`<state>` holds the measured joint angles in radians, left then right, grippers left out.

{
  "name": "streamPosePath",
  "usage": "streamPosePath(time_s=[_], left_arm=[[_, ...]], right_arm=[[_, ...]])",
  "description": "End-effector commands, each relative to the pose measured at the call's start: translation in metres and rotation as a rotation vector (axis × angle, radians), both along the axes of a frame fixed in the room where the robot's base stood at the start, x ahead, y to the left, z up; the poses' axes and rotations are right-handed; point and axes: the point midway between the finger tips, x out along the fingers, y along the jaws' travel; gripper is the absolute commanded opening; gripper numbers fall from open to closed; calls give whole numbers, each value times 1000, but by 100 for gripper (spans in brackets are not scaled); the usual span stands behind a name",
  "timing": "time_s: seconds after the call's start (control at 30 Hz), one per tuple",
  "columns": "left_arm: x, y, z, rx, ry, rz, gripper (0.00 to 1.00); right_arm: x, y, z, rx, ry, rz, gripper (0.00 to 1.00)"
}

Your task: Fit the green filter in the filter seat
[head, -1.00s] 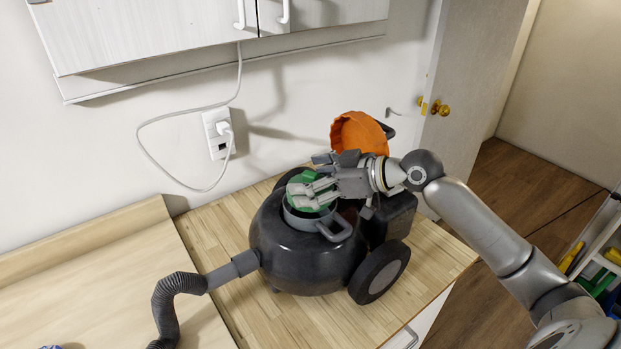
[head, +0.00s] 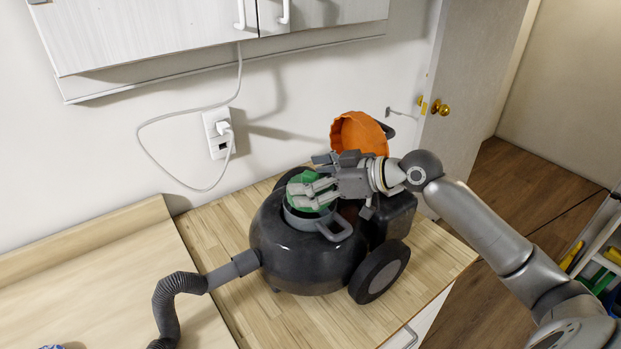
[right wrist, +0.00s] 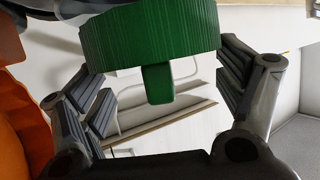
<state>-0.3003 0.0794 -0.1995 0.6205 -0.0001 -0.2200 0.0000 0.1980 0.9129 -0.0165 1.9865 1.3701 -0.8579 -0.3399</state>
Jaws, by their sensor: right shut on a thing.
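The green filter (head: 302,178) is a short ribbed cylinder at the open top of the dark vacuum body. The filter seat appears to be the grey ring (head: 299,222) with a loop handle there. The filter's upper part shows above the ring's rim; its lower part is hidden, so I cannot tell how deep it sits. My right gripper (head: 312,190) comes from the right and is shut on the filter. In the right wrist view the filter (right wrist: 150,38) fills the space between the fingers, with a green tab pointing down. My left gripper is not in view.
The black vacuum (head: 295,260) stands on a wooden counter (head: 215,235). Its orange cover (head: 352,137) stands up behind my right gripper. A ribbed hose (head: 172,300) runs to the left. A wall outlet (head: 217,135) with a cable and a cabinet (head: 170,35) are behind.

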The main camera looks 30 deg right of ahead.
Motion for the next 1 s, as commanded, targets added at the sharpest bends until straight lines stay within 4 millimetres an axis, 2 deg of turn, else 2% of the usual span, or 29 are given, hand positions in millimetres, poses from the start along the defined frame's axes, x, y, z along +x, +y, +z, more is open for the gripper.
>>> streamPosePath(time_s=[1.0], left_arm=[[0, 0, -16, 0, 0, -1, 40]], right_arm=[[0, 0, -22, 1, -1, 0, 64]])
